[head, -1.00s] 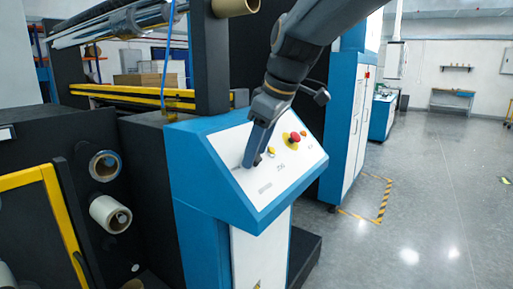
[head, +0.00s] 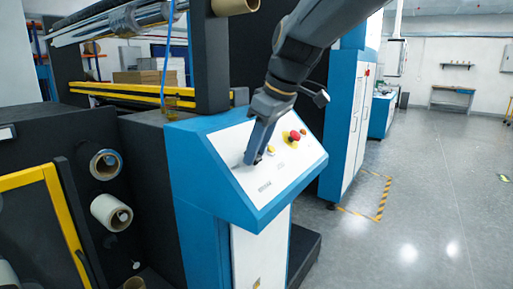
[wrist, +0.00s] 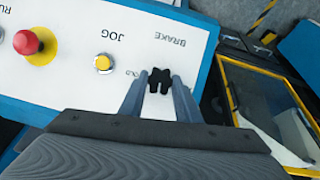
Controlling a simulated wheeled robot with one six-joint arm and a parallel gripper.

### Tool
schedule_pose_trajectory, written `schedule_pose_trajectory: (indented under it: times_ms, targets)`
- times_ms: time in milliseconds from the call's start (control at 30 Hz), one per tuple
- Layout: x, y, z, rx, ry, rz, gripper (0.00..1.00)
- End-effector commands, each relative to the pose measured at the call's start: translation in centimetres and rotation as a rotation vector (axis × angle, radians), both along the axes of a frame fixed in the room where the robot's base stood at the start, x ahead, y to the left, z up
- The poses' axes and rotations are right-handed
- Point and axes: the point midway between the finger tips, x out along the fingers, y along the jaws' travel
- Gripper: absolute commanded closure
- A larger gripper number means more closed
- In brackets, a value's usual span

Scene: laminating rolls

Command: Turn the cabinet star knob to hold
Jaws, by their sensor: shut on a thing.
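The black star knob (wrist: 160,80) sits on the white sloped panel (wrist: 60,75) of the blue cabinet, beside the printed word BRAKE. In the wrist view my gripper (wrist: 156,88) has one finger on each side of the knob and is shut on it. A partly covered label ending in "OLD" lies left of the knob, behind a finger. In the head view my gripper (head: 250,159) reaches down to the left part of the cabinet panel (head: 262,189), and its fingers hide the knob there.
A yellow JOG button (wrist: 103,63) and a red mushroom button on a yellow base (wrist: 27,42) stand left of the knob in the wrist view. Rolls (head: 110,212) on a black machine are left of the cabinet. Open floor (head: 430,200) lies to the right.

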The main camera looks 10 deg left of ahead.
Motion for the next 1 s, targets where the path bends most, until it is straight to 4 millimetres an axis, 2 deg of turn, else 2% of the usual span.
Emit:
schedule_pose_trajectory:
  times_ms: [1000]
  targets:
    - [0.63, -0.52, -0.07, 0.25, 0.604, -0.657, 0.93]
